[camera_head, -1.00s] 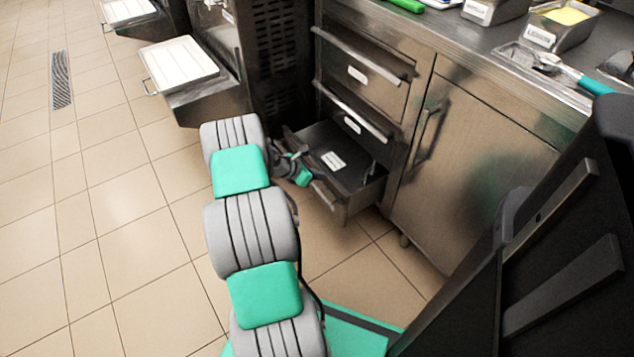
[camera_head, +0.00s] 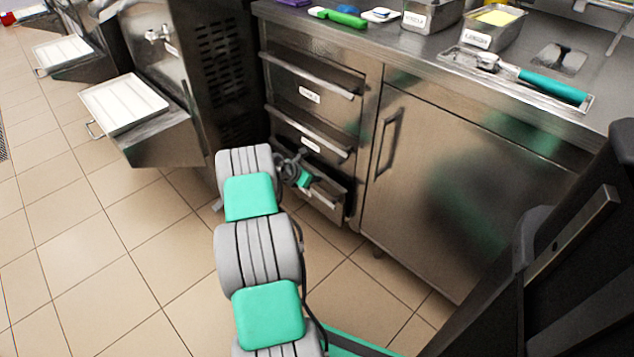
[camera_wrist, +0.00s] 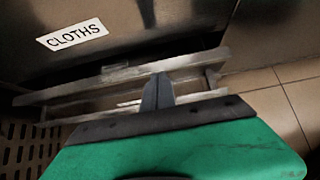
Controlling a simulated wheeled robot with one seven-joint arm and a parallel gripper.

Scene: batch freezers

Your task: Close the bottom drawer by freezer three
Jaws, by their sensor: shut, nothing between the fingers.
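The bottom drawer (camera_head: 325,201) is low in the steel cabinet, below two other drawers. Its front stands only slightly out from the cabinet, and its inside is mostly hidden. In the wrist view its bar handle (camera_wrist: 90,90) runs across the picture, with a narrow dark gap above it. My gripper (camera_head: 306,180) is at the drawer front, partly hidden by my arm in the head view. In the wrist view my gripper (camera_wrist: 158,92) is shut and empty, its tips against or very near the handle bar. I cannot tell if they touch.
A panel above the gap bears a CLOTHS label (camera_wrist: 72,34). A freezer with a vented side (camera_head: 222,80) and a white tray (camera_head: 124,102) stands left of the drawers. A closed cabinet door (camera_head: 460,190) is on the right. The tiled floor (camera_head: 110,260) at left is clear.

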